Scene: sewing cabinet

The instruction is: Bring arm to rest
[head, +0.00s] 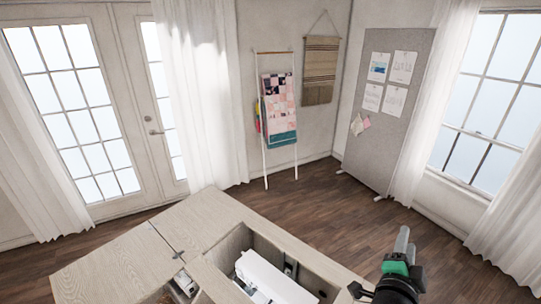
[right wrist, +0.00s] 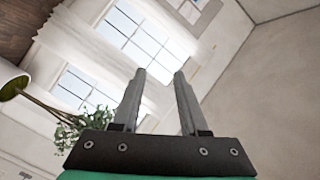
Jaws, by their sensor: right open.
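My right gripper (head: 403,243) is at the lower right of the head view, raised beside the right end of the sewing cabinet (head: 110,262). It points up and away from the cabinet. In the right wrist view its two fingers (right wrist: 159,78) stand apart with nothing between them, so it is open and empty. My left gripper is not in the head view.
The cabinet's open well holds a white sewing machine (head: 268,276). A grey pinboard (head: 390,130) and a ladder rack with a quilt (head: 278,105) stand at the back. A potted plant (right wrist: 85,122) shows in the right wrist view. Wooden floor (head: 330,215) behind the cabinet is clear.

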